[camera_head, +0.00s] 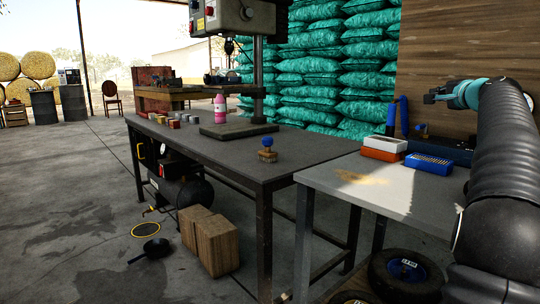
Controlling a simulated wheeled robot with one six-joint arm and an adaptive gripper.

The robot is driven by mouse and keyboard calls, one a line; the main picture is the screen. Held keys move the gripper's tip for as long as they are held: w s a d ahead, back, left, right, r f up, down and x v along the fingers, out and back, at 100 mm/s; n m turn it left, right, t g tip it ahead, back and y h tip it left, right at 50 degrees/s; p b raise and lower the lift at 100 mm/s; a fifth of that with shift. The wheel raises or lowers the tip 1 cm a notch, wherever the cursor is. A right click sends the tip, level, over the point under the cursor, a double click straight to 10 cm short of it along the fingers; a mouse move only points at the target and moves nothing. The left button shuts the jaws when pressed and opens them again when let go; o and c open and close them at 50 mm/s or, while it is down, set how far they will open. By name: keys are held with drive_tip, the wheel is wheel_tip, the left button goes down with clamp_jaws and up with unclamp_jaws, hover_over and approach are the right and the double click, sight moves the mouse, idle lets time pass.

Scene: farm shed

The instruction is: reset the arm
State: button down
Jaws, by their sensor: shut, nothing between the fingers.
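My arm rises along the right edge of the head view, with dark ribbed links. It bends at the top right, and its teal wrist points left. My gripper (431,97) is at the end of it, dark and small. It is shut with nothing held. It hangs in the air above the back of the light grey table (345,194), in front of the wooden wall panel, touching nothing that I can see.
Near my gripper, the grey table bears a blue tray (428,163), an orange-and-white box (384,149) and blue-handled tools (398,115). The dark workbench (225,150) holds a drill press (240,128), a pink bottle (220,108) and a blue-knobbed brush (267,150). Teal sacks (315,75) stand behind.

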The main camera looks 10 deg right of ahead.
drive_tip(key=s+a+f+n+g+y+p, duration=0.1)
drive_tip(key=s+a+f+n+g, duration=0.15)
drive_tip(key=a, duration=0.85)
drive_tip(key=s+a+f+n+g+y+p, duration=0.1)
drive_tip(key=s+a+f+n+y+p, duration=0.15)
drive_tip(key=a, duration=0.85)
drive_tip(key=s+a+f+n+g+y+p, duration=0.1)
drive_tip(key=s+a+f+n+g, duration=0.15)
drive_tip(key=a, duration=0.85)
drive_tip(key=s+a+f+n+g+p, duration=0.25)
drive_tip(key=s+a+f+n, duration=0.35)
drive_tip(key=s+a+f, duration=0.65)
drive_tip(key=s+a+f+n+g, duration=0.1)
drive_tip(key=s+f+n, duration=0.1)
drive_tip(key=s+f, duration=0.3)
drive_tip(key=s+f+n+g+p, duration=0.1)
drive_tip(key=s+f, duration=0.4)
drive_tip(key=s, duration=0.5)
drive_tip(key=shift+s+a+n+g+h+p, duration=0.15)
drive_tip(key=shift+a+n+g+h+p, duration=0.25)
drive_tip(key=shift+n, duration=0.45)
